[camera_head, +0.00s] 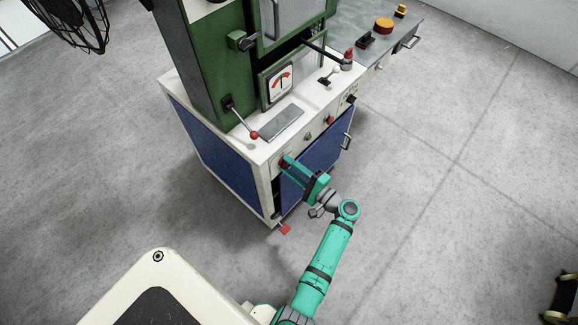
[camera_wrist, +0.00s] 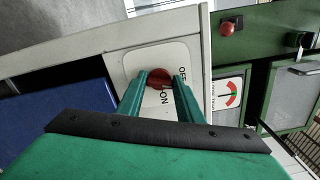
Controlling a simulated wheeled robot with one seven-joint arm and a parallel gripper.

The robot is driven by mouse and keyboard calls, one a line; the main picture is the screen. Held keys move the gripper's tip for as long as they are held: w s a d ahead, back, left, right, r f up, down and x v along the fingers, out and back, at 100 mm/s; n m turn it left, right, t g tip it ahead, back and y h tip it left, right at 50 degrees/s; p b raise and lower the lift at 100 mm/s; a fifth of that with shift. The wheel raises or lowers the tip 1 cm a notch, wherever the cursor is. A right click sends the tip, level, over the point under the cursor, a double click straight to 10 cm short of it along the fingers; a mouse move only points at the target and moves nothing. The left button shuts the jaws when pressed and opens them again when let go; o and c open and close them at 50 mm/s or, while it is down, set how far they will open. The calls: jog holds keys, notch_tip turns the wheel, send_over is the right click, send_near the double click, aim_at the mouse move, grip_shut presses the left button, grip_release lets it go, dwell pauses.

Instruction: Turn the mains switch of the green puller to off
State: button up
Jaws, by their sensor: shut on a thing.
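The green puller (camera_head: 192,70) is a green machine on a white cabinet with blue doors. Its mains switch (camera_wrist: 158,75) is a red knob on a white plate (camera_wrist: 118,68) marked OFF and ON, on the cabinet front in the wrist view. My gripper (camera_head: 287,162) reaches the upper left part of the cabinet front in the head view. In the wrist view its two green fingers are on either side of the red knob and shut on it. The fingers cover part of the knob and plate, and I cannot tell which mark the knob points to.
A lever with a red ball (camera_head: 254,135) stands out above the cabinet's left corner. A red button (camera_head: 331,120) and a dark switch (camera_head: 351,99) lie right along the front. A red pedal (camera_head: 285,229) sits low at the left corner.

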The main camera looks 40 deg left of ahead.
jog(key=shift+f+n, duration=0.1)
jog(key=shift+n, duration=1.8)
jog(key=o, duration=1.1)
jog(key=shift+d, duration=0.15)
jog(key=d, duration=0.7)
jog(key=s+d, duration=0.1)
jog(key=d, duration=0.2)
jog(key=shift+d, duration=0.3)
jog(key=shift+f, duration=0.1)
